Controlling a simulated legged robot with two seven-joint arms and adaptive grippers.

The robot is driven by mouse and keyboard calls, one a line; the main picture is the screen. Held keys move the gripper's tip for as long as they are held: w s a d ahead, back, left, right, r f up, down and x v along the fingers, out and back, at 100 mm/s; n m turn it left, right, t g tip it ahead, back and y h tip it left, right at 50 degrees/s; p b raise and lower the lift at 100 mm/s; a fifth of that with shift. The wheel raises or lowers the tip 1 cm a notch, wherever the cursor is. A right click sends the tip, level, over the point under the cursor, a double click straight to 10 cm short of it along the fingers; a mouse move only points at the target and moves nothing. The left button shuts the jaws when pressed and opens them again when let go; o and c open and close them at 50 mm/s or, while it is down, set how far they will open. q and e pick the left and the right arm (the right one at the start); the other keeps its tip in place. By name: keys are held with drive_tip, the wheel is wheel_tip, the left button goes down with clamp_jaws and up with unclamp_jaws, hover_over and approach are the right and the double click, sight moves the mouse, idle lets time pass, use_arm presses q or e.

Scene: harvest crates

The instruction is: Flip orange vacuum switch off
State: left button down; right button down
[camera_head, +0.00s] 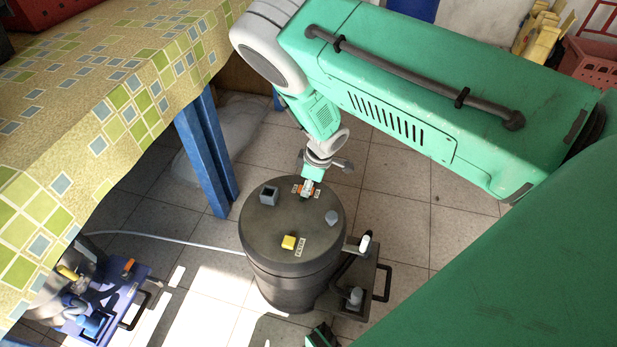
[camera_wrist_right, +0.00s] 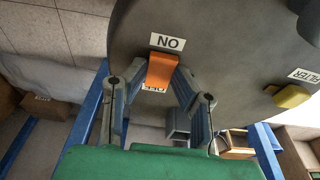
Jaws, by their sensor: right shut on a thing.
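The orange switch (camera_wrist_right: 161,72) sits on the dark round lid of the vacuum (camera_head: 262,219). It lies between an upside-down ON label (camera_wrist_right: 167,42) and a partly covered second label (camera_wrist_right: 154,88), which seems to read OFF. My right gripper (camera_head: 307,187) reaches down onto the far part of the lid and hides most of the switch in the head view. In the right wrist view its two fingers (camera_wrist_right: 161,78) close in from both sides on the switch. My left gripper is not clearly visible.
The lid also holds a yellow FILTER knob (camera_head: 288,242), a grey square socket (camera_head: 269,196) and a grey round knob (camera_head: 331,217). A table with a patterned cloth (camera_head: 110,90) and blue legs stands at left. A blue cart (camera_head: 110,300) is at lower left. Tiled floor surrounds the vacuum.

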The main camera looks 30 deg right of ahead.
sight(313, 190)
drive_tip(key=shift+w+g+h+p, duration=0.1)
drive_tip(key=shift+g+h+p, duration=0.2)
drive_tip(key=shift+p, duration=0.1)
use_arm(q)
drive_tip(key=shift+r, duration=0.75)
use_arm(e)
drive_tip(key=c, duration=1.3)
unclamp_jaws()
drive_tip(key=shift+r, duration=0.3)
use_arm(q)
drive_tip(key=shift+s, duration=0.1)
use_arm(e)
drive_tip(key=r, duration=0.7)
drive_tip(key=s+d+r, duration=0.1)
drive_tip(key=r, duration=0.3)
drive_tip(key=shift+r, duration=0.1)
